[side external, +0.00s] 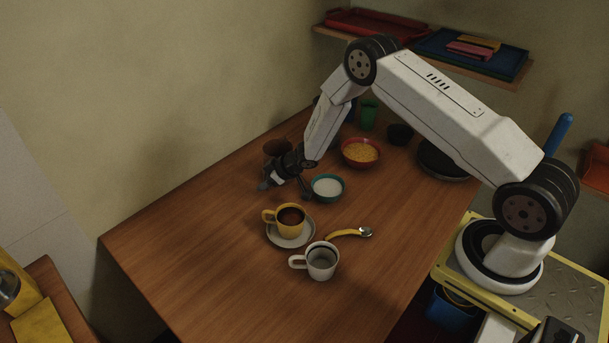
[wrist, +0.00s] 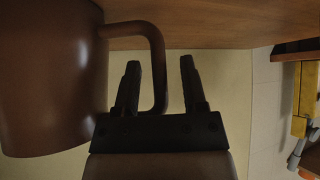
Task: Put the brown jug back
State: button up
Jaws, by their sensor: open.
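The brown jug (side external: 277,147) stands near the table's left back edge in the side view, partly hidden behind my gripper. In the wrist view the jug (wrist: 50,75) fills the left side, with its curved handle (wrist: 157,65) reaching toward my gripper (wrist: 160,66). My gripper is open, and the handle appears between its two fingers in the picture. I cannot tell whether either finger touches it. In the side view my gripper (side external: 266,184) is low, just in front of the jug.
On the wooden table (side external: 190,240) are a teal bowl (side external: 327,188), a red bowl (side external: 361,153), a yellow cup (side external: 289,217) on a saucer, a white mug (side external: 321,262), a spoon (side external: 364,232) and a green cup (side external: 368,115). A shelf (side external: 470,71) holds trays. The table's left front is clear.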

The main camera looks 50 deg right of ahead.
jog(key=shift+s+r, duration=0.15)
jog(key=shift+r, duration=0.2)
jog(key=v, duration=1.1)
jog(key=shift+s+r, duration=0.2)
jog(key=shift+d, duration=0.1)
dwell(0.4)
jog(key=s+a+r+m+g+h, duration=0.1)
jog(key=s+a+r+m+g, duration=0.1)
jog(key=s+r, duration=0.4)
jog(key=s+a+r+m+g+h, duration=0.2)
jog(key=s+r, duration=0.4)
jog(key=s, duration=1)
jog(key=shift+a+r+m+g, duration=0.2)
jog(key=shift+a+m+g, duration=0.1)
jog(key=shift+a+g, duration=0.7)
